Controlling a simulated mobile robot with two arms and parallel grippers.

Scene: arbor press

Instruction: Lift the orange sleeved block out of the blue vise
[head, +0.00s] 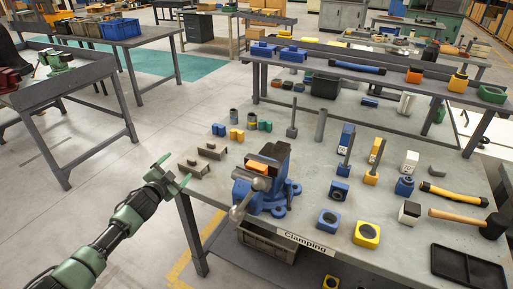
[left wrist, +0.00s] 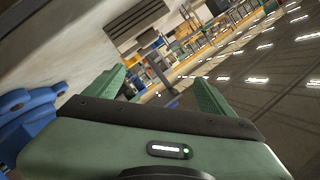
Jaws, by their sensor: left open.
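The orange sleeved block (head: 264,164) sits in the jaws of the blue vise (head: 275,203) at the near left edge of the table. Its top shows orange; its lower part is hidden by the jaws. My left gripper (head: 177,171) is open and empty, to the left of the vise and clear of the table's edge. In the left wrist view the two green fingers (left wrist: 157,79) stand apart with nothing held. The orange block cannot be made out there. My right gripper is not in view.
The grey table (head: 300,190) has a "Clamping" label (head: 306,243) on its front edge. Grey brackets (head: 213,150) lie behind the vise at left. Blue and yellow (head: 367,234) blocks, upright posts, a hammer (head: 468,218) and a black tray (head: 468,268) lie to the right.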

